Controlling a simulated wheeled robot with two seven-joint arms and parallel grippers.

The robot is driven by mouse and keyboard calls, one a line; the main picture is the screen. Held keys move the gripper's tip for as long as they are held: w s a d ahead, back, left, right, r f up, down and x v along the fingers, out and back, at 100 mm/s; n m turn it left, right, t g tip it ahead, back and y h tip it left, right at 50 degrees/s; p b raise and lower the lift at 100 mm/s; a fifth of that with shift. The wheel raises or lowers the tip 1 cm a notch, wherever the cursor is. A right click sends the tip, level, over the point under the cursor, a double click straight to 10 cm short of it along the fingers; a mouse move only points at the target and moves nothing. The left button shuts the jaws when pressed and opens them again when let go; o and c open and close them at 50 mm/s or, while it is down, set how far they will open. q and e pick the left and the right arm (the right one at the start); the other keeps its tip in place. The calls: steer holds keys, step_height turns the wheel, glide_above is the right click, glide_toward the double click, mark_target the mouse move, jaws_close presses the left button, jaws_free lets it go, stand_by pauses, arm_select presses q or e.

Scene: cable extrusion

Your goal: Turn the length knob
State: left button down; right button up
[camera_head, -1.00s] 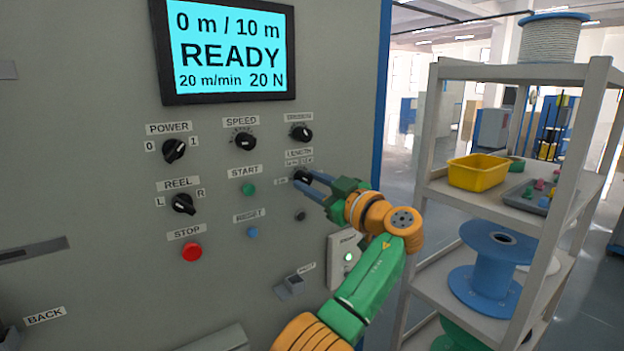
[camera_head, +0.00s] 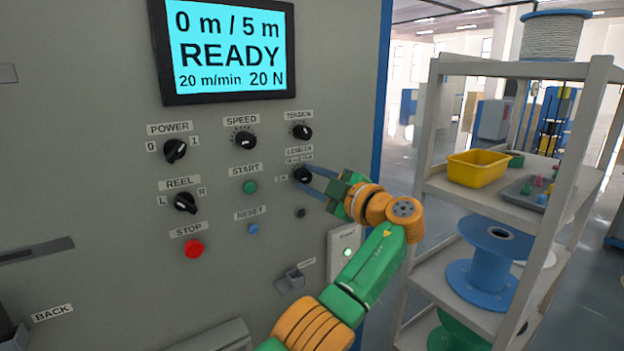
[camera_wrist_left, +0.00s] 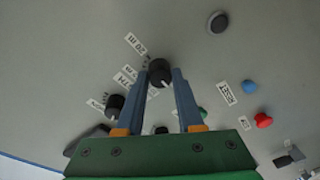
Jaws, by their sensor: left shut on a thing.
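The black length knob (camera_head: 302,174) is on the machine's grey panel, below the tension knob. My left gripper (camera_head: 304,177) has its two blue fingers around it and is shut on it. In the left wrist view the length knob (camera_wrist_left: 160,72) sits between the fingertips, with a white pointer line on its face. The fingers cover part of the knob and its labels in the head view. The screen (camera_head: 228,50) reads 0 m / 5 m, READY, 20 m/min, 20 N. My right gripper is not in view.
Close around are the tension knob (camera_head: 301,131), speed knob (camera_head: 245,140), green start button (camera_head: 250,187), blue reset button (camera_head: 253,229) and red stop button (camera_head: 194,249). A shelf with spools and a yellow bin (camera_head: 478,169) stands at the right.

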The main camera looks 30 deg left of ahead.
arm_select(q)
steer(key=shift+r, duration=0.1)
stand_by(0.3)
steer(key=c, duration=0.5)
jaws_free()
steer(key=shift+c, duration=0.2)
steer(key=shift+d+f+b, duration=0.25)
steer(key=shift+d+b, duration=0.05)
steer(key=shift+b, duration=0.05)
steer(key=b+v, duration=0.2)
steer(key=v, duration=0.4)
steer(key=shift+s+d+r, duration=0.15)
steer(key=shift+r, duration=0.05)
